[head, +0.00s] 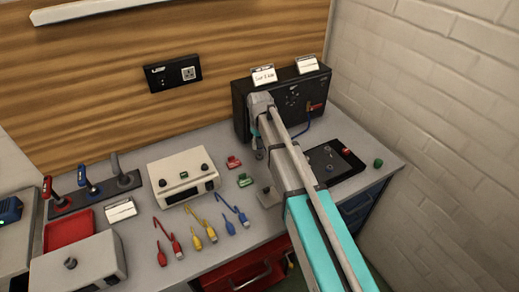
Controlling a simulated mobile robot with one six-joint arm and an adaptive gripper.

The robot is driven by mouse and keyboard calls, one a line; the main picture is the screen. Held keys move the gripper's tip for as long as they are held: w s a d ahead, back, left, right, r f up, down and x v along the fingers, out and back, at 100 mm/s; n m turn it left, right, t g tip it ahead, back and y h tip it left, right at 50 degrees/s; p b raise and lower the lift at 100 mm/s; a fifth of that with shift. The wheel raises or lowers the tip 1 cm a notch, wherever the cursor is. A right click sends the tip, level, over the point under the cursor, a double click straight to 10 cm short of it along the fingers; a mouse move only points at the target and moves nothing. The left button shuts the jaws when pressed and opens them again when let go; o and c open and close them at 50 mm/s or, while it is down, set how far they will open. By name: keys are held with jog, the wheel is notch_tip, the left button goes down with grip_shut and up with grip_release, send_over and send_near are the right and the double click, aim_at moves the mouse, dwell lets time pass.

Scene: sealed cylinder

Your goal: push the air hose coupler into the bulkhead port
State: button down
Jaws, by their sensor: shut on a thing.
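My gripper (259,148) shows only in part, small and dark, below the grey wrist in front of the black panel box (243,112). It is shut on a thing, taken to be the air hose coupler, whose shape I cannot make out. The box stands upright at the back right of the bench, with several small fittings on its face. A blue line (308,126) hangs from a brownish fitting (309,107) at the right of that face and passes behind my arm. I cannot tell which fitting is the bulkhead port, or whether the coupler touches it.
White label cards (263,76) stand on the box. A black tray (335,160) and a green knob (378,163) lie right of my arm. A cream instrument (183,175), coloured leads (196,226) and small red and green connectors (234,162) lie left. The brick wall bounds the right.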

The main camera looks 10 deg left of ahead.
jog(key=shift+r+p, duration=0.85)
jog(key=shift+r, duration=0.15)
dwell(0.4)
